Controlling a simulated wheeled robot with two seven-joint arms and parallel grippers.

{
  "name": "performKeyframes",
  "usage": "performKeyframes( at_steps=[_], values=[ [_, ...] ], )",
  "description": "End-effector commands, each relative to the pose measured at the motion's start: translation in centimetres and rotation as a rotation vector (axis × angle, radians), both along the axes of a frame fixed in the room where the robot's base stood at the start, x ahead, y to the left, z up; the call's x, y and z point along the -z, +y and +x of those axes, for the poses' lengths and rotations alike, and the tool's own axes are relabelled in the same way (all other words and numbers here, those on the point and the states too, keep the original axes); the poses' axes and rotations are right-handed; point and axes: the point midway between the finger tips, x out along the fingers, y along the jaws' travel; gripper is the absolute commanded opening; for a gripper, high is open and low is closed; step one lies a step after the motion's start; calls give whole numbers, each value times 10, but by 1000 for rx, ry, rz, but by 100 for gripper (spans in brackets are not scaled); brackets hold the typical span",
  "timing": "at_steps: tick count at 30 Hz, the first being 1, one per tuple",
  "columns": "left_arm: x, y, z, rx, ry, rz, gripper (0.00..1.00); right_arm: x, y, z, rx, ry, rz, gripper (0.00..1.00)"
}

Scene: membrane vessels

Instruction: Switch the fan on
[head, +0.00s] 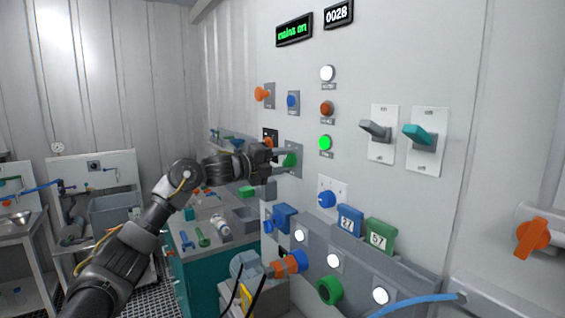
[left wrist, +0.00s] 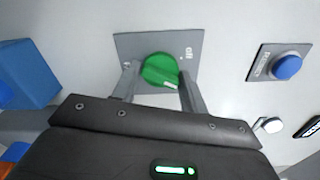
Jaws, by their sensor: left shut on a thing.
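A green rotary knob (head: 290,159) sits on a grey plate on the white control panel. In the left wrist view the green knob (left wrist: 161,70) fills the space between my fingers, and a short white mark shows on its lower right. A label that seems to read "off" is on the plate at the knob's upper right. My left gripper (left wrist: 159,84) is shut on the knob, one finger on each side. In the head view my left gripper (head: 278,159) reaches the panel from the left and partly hides the plate. Which control is the fan's is not readable.
A blue button (head: 292,101), an orange knob (head: 262,94) and a lit green lamp (head: 325,143) are above the gripper. A blue knob (head: 327,199) is below right. Two lever switches, grey (head: 375,130) and teal (head: 421,135), are farther right. A display (head: 294,30) reads "mains on".

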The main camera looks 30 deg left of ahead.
Motion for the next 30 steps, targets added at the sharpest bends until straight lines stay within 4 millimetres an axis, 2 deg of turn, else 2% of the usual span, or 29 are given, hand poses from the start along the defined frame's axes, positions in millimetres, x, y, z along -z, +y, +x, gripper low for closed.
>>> performKeyframes(
  at_steps=[9, 10, 14, 23, 26, 30],
  values=[
    [-3, 1, 0, -2, -6, 0, 21, 0, 0, 0, 0, 0, 0, 36],
    [-3, 1, 0, -2, -6, 0, 46, 0, 0, 0, 0, 0, 0, 36],
    [-2, 1, 0, -1, -5, -1, 63, 0, 0, 0, 0, 0, 0, 36],
    [0, 1, -1, 0, -2, 0, 63, 1, 0, 0, 0, 0, 0, 36],
    [1, 6, -8, -1, -3, 0, 63, 6, 0, 0, 0, 0, 0, 36],
    [4, 19, -29, -3, -4, 3, 63, 17, 0, 0, 0, 0, 0, 36]
  ],
)
